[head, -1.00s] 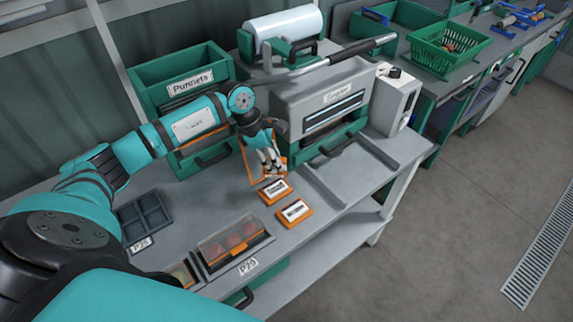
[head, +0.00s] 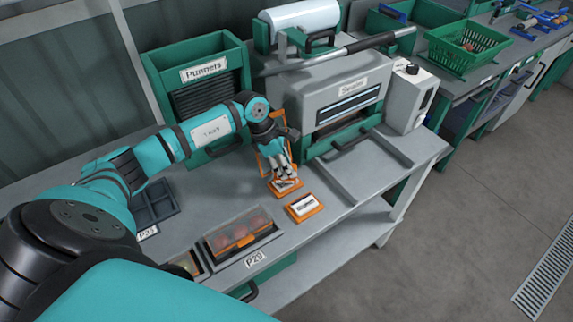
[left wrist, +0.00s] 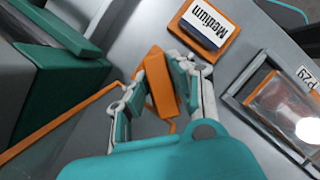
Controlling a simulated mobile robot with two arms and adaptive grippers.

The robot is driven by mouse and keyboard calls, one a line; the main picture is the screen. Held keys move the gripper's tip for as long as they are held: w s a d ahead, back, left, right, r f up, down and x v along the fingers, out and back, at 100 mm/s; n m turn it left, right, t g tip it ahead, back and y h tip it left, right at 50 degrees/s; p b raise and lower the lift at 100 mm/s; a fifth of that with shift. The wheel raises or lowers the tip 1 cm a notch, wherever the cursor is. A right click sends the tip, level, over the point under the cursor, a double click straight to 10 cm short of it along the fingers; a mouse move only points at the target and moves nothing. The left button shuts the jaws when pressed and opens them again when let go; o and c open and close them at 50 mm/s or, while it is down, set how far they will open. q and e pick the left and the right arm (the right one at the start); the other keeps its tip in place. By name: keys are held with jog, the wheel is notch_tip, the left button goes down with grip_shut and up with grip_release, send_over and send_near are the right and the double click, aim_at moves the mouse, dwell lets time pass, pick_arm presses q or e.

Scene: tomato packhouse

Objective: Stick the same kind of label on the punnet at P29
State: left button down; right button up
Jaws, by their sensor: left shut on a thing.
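The punnet at P29 (head: 240,234) has a clear lid over red tomatoes and sits in a dark holder behind the P29 tag (head: 256,259). Its corner shows at the right of the left wrist view (left wrist: 285,105). My left gripper (head: 282,174) points down and is shut on an orange label block (head: 287,190), seen between its fingers in the left wrist view (left wrist: 161,85). I cannot tell whether the block touches the bench. Fingers hide much of its white label. A second orange block (head: 304,207) lies beside it; its label reads "Medium" in the left wrist view (left wrist: 207,25).
The sealer (head: 335,95) and a green Punnets bin (head: 205,60) stand behind. An orange frame (head: 263,165) is close behind my gripper. A dark divided tray (head: 150,205) lies left, by another tag. The bench's right end (head: 400,165) has a grey ledge.

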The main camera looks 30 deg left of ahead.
pick_arm(q)
jog(key=shift+f+b, duration=0.45)
dwell(1.2)
jog(key=shift+f+b, duration=0.15)
jog(key=shift+b, duration=0.15)
dwell(1.1)
jog(key=shift+r+p, duration=1.75)
jog(key=shift+r, duration=1.85)
jog(key=shift+d, duration=0.1)
